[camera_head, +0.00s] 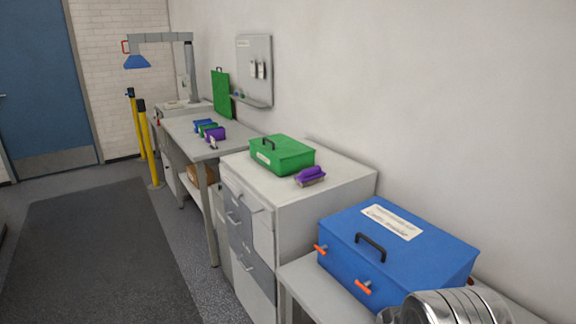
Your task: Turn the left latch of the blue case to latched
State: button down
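The blue case (345,226) stands closed on a light grey surface at the lower right, with a black handle (371,246) and a white label on it. The left latch (321,249) is a small orange-red bar at the case's left corner. Another orange-red latch (363,286) sits lower and further right on the near face. Both bars look roughly sideways, but they are too small to tell whether they are latched. A bit of red shows at the case's right edge. My gripper cannot be made out in this view. A shiny ribbed metal part covers the case's lower right.
A white drawer cabinet (245,217) stands left of the case, bearing a green case (284,154) and a purple-handled brush (311,176). A bench (183,127) with small coloured items lies beyond. A wall runs along the right. The floor with a dark mat (95,250) is clear.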

aim_at(322, 250)
jog(key=u, duration=0.05)
jog(key=k, duration=0.5)
jog(key=u, duration=1.45)
jog(key=i, duration=0.45)
jog(key=u, duration=0.45)
